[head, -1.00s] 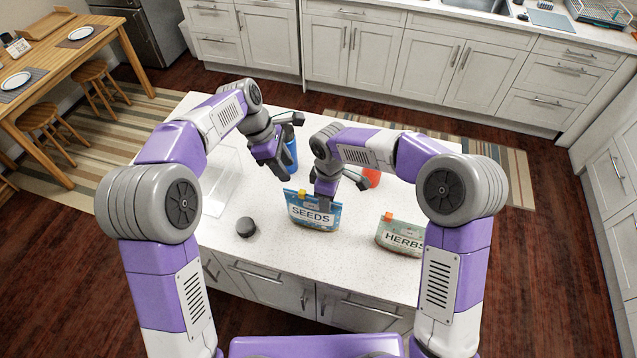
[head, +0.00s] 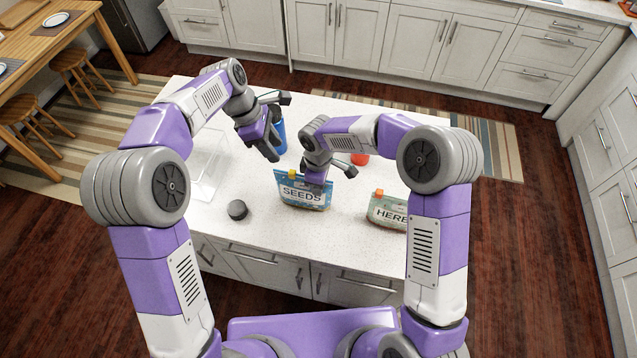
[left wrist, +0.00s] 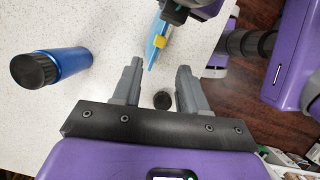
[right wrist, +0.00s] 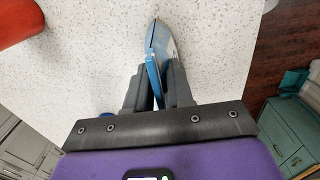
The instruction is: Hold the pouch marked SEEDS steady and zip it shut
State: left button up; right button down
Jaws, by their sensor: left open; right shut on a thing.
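The blue pouch marked SEEDS (head: 300,194) stands upright on the white counter, with an orange zip slider (head: 292,174) at its top left corner. My right gripper (head: 317,180) is shut on the pouch at its top right; the right wrist view shows the pouch (right wrist: 158,38) between the fingers (right wrist: 158,78). My left gripper (head: 270,150) is open and empty, above and behind the pouch's left end. In the left wrist view the pouch (left wrist: 152,52) and its slider (left wrist: 160,41) lie beyond the open fingertips (left wrist: 160,75), apart from them.
A pouch marked HERBS (head: 386,212) stands to the right. A black round item (head: 237,210) lies to the left. A blue bottle (head: 281,136) stands behind my left gripper, and a red object (head: 360,159) behind my right one. A clear tray (head: 206,165) lies at left.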

pick_arm(q)
jog(key=shift+o, duration=0.4)
jog(key=shift+f, duration=0.3)
jog(key=m+g+h, duration=0.2)
jog(key=g+h, duration=0.2)
jog(key=h, duration=0.5)
send_near(290, 171)
jog(key=x, duration=1)
jog(key=shift+s+d+f, duration=0.1)
jog(key=shift+d, duration=0.2)
grip_shut()
